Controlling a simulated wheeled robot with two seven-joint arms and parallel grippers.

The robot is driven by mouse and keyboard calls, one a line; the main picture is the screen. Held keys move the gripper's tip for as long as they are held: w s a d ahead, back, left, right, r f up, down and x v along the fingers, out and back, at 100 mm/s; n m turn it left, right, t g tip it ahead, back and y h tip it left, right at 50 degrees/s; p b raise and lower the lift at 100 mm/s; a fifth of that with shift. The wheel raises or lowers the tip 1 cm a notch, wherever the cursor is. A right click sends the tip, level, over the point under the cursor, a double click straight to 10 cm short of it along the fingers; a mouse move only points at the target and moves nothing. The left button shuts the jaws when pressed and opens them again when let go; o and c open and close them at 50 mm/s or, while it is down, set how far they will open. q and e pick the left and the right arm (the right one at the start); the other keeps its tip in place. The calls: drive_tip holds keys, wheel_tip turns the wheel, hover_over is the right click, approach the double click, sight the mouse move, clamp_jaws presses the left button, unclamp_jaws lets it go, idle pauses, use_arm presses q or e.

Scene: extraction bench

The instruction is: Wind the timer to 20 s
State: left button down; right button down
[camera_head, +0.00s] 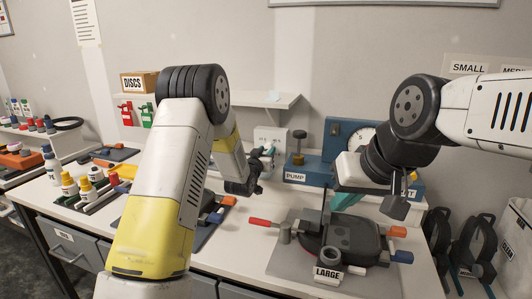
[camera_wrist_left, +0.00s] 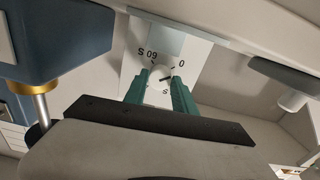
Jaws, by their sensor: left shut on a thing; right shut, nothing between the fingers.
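The timer is a white plate (camera_wrist_left: 137,68) with a dial in the left wrist view, marked "60 S" upside down and "0". Its small round pale knob (camera_wrist_left: 161,72) sits between the teal fingers of my left gripper (camera_wrist_left: 160,88), which is shut on it. A dark mark shows on the knob, but I cannot read its setting surely. In the head view my left gripper (camera_head: 266,155) is at a white box on the back of the bench, and the arm hides part of that area. My right gripper (camera_head: 345,200) is shut and empty above the dark round press.
The blue pump unit (camera_head: 309,172) stands right of the timer, with a gauge (camera_head: 367,137) behind. Bottles (camera_head: 69,184) stand at the left.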

use_arm(q)
drive_tip(key=m, duration=1.3)
drive_tip(key=shift+m, duration=2.1)
drive_tip(key=c, duration=1)
unclamp_jaws()
